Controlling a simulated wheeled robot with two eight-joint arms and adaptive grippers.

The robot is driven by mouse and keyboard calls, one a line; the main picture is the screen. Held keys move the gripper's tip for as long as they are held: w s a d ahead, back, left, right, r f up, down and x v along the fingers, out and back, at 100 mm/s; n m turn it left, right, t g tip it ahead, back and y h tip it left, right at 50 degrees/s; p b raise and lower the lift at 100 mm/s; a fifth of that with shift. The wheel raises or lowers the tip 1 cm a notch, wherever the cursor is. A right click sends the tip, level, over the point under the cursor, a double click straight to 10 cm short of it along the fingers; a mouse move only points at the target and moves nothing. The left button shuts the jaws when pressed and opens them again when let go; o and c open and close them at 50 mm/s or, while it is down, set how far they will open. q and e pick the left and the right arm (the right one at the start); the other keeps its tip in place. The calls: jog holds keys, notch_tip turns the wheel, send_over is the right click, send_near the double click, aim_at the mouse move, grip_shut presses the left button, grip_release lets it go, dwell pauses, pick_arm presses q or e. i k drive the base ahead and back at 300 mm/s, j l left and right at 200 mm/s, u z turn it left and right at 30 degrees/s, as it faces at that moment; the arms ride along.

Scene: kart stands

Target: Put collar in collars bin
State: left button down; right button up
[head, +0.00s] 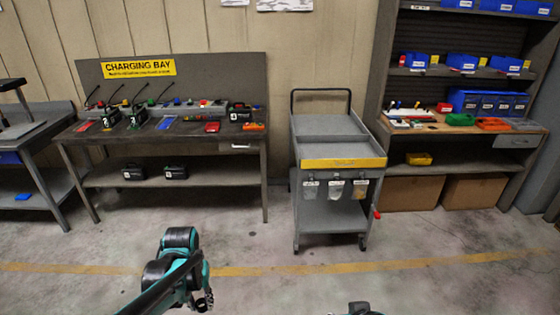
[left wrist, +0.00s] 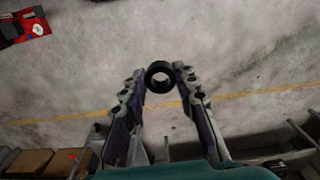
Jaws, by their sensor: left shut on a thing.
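The collar, a small dark ring (left wrist: 160,76), sits between the fingertips of my left gripper (left wrist: 161,88) in the left wrist view. The gripper is shut on it and holds it above the floor. In the head view my left gripper (head: 204,299) is low in the picture, in front of the benches, and the collar is too small to make out there. Labelled blue bins stand on the right shelf unit, including a row (head: 488,103) above its worktop. The labels are too small to read, so I cannot tell which is the collars bin. My right gripper is not visible.
A grey cart (head: 331,225) with a yellow label and small hanging containers stands in the middle. The charging bench (head: 190,177) is at left, with a shelf unit (head: 382,80) at right. Open floor (head: 300,285) lies in front of them.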

aim_at(415, 66)
jog(key=i+z, duration=0.25)
jog(key=i, duration=0.25)
jog(key=i+z, duration=0.3)
jog(key=i, duration=0.2)
jog(key=i+j+z, duration=0.25)
jog(key=i, duration=0.25)
jog(key=i+j+z, duration=0.3)
jog(key=i, duration=0.15)
jog(key=i+l+z, duration=0.2)
jog(key=z, duration=0.2)
jog(key=i+z, duration=0.8)
jog(key=i+j+z, duration=0.1)
jog(key=i+z, duration=0.3)
jog(key=i+u, duration=0.2)
jog(key=i, duration=0.25)
jog(key=i+u, duration=0.2)
jog(key=i, duration=0.25)
jog(key=i+l+u, duration=0.15)
jog(key=i, duration=0.3)
jog(key=i+l+u, duration=0.2)
jog(key=i, duration=0.25)
